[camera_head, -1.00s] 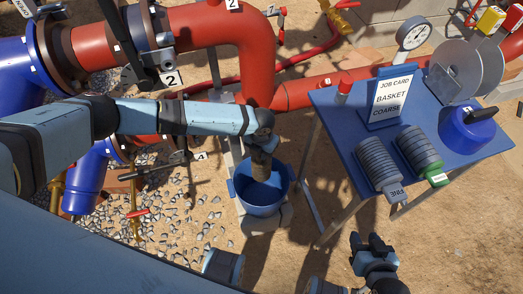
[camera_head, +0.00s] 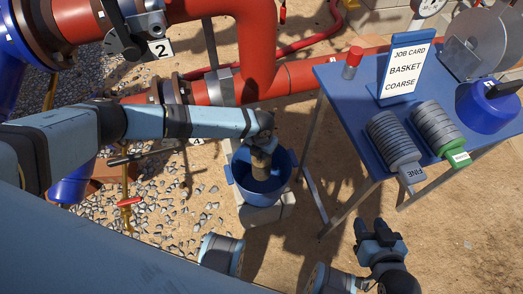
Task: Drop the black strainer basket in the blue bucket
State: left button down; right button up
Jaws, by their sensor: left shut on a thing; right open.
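The blue bucket (camera_head: 258,193) stands upright on a pale block below the red pipes. My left gripper (camera_head: 264,142) is above the bucket, pointing down, shut on the strainer basket (camera_head: 261,166). The basket looks dark brownish-black and hangs upright, its lower end appearing within the bucket's mouth. I cannot tell whether it touches the bucket's floor or wall. My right gripper (camera_head: 377,231) is open and empty, low in front of the blue table.
The blue table (camera_head: 350,113) holds a job card (camera_head: 407,73) reading "BASKET COARSE", a grey-tagged basket (camera_head: 391,139), a green-tagged basket (camera_head: 438,130) and a blue lid (camera_head: 487,107). Red pipes (camera_head: 262,50) run behind the bucket. Gravel (camera_head: 165,205) lies left.

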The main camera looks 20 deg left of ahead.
dwell(0.3)
pick_arm(q)
jog(key=c, duration=1.2)
grip_release()
jog(key=shift+o, duration=0.9)
jog(key=o, duration=0.5)
jog(key=shift+f, duration=0.1)
